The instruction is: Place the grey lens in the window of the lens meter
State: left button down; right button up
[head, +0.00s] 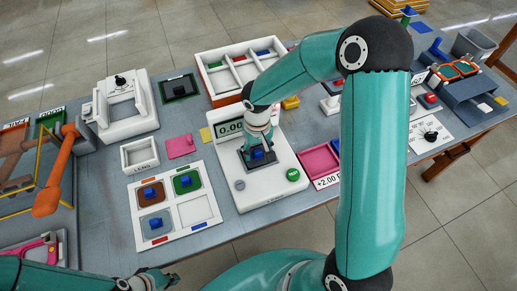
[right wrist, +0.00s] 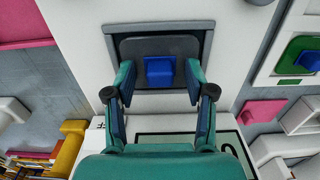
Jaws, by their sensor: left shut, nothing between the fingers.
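The grey lens (right wrist: 190,47), a dark plate with a blue knob (right wrist: 160,72), lies in the framed window (right wrist: 208,38) of the white lens meter (head: 272,183). In the head view its blue knob (head: 257,154) shows below my right gripper (head: 257,146). My right gripper (right wrist: 160,76) is open, its fingers on either side of the knob with gaps between. The lens looks roughly flat within the frame; whether it is fully seated I cannot tell. The meter's display (head: 230,127) reads 0.00. My left gripper (head: 168,280) is shut and empty at the bottom left.
A white lens tray (head: 176,238) left of the meter holds a brown lens (head: 144,198), a green lens (head: 187,187) and a greyish lens (head: 147,226); one compartment is empty. A pink tray (head: 319,160) lies right of the meter, a small white box (head: 140,155) behind the lens tray.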

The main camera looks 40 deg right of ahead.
notch_tip(320, 180, up, 12)
dwell(0.8)
jog(key=shift+f, duration=0.1)
dwell(0.3)
